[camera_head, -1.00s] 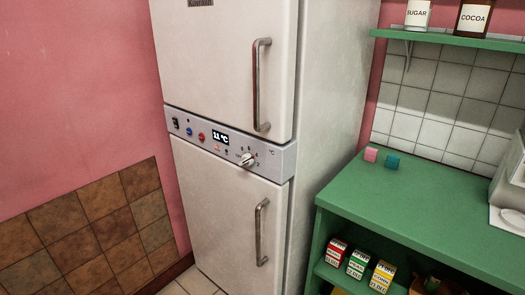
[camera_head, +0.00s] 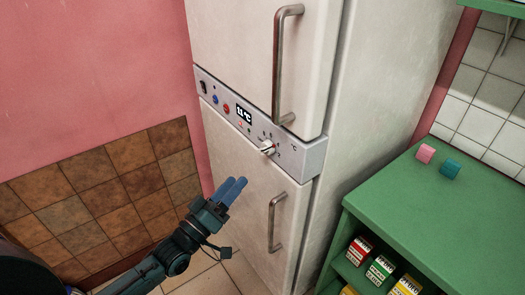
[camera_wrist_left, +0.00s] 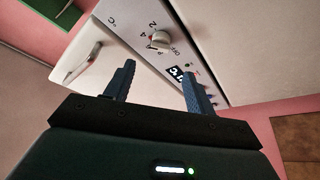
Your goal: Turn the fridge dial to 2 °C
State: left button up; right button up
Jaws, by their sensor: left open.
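The fridge dial (camera_head: 267,147) is a pale round knob on the grey control panel (camera_head: 308,155) between the fridge's upper and lower doors. Marks including 4, 2 and OFF surround the dial there. My right gripper is out of view.
Vertical handles stand out from the upper door (camera_head: 280,65) and lower door (camera_head: 272,222). Tiled floor is free at the front.

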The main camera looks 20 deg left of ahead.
aim_at(265, 149)
pick_arm(q)
jog(key=p+x, duration=0.1)
jog(key=x, duration=0.9)
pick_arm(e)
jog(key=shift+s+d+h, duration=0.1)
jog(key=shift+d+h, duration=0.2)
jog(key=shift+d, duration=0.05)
pick_arm(q)
jog(key=shift+w+d, duration=0.1)
jog(key=shift+w, duration=0.05)
jog(key=shift+c, duration=0.7)
jog(key=c, duration=0.8)
jog(key=shift+c, duration=0.2)
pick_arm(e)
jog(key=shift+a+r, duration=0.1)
